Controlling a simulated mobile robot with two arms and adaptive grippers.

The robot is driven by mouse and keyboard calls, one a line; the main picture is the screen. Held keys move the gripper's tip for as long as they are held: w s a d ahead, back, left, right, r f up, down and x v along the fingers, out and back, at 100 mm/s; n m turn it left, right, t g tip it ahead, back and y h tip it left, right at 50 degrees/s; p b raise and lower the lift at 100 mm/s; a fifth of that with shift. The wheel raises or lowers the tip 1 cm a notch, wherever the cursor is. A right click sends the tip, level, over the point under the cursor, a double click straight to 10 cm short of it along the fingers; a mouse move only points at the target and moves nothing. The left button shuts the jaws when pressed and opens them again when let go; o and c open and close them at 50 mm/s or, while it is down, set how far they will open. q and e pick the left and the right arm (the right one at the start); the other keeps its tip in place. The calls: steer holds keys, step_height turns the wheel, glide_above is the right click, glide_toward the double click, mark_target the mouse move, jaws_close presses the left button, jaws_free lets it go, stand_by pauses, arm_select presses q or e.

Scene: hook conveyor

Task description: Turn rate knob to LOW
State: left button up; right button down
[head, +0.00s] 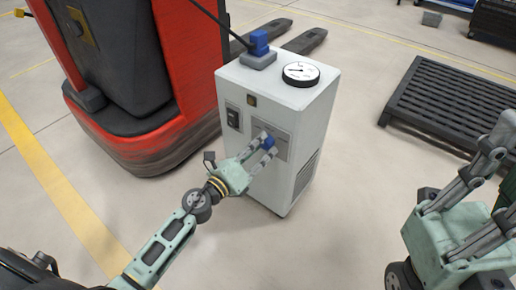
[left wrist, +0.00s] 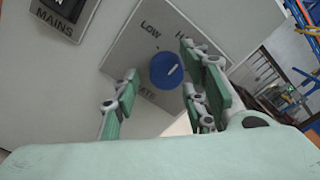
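The rate knob (left wrist: 167,70) is round and blue with a white pointer mark tilted toward the upper right, on a grey plate (left wrist: 130,55) lettered LOW, a partly covered word starting with H, and a partly hidden word ending in "ATE". In the head view the knob (head: 269,141) sits on the front of a grey cabinet (head: 262,185). My left gripper (head: 266,147) is at this plate. In the left wrist view its fingers (left wrist: 161,82) are spread on either side of the knob, with gaps showing. My right gripper (head: 500,185) is at the right edge, empty, its fingers apart.
A MAINS switch (head: 233,117) is left of the knob plate. A dial gauge (head: 301,73) and a blue-topped fitting (head: 259,48) are on the cabinet top. A red forklift (head: 150,90) stands behind left, a dark pallet (head: 440,105) right. Floor in front is clear.

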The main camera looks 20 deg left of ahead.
arm_select(q)
steer(key=c, duration=1)
jaws_close()
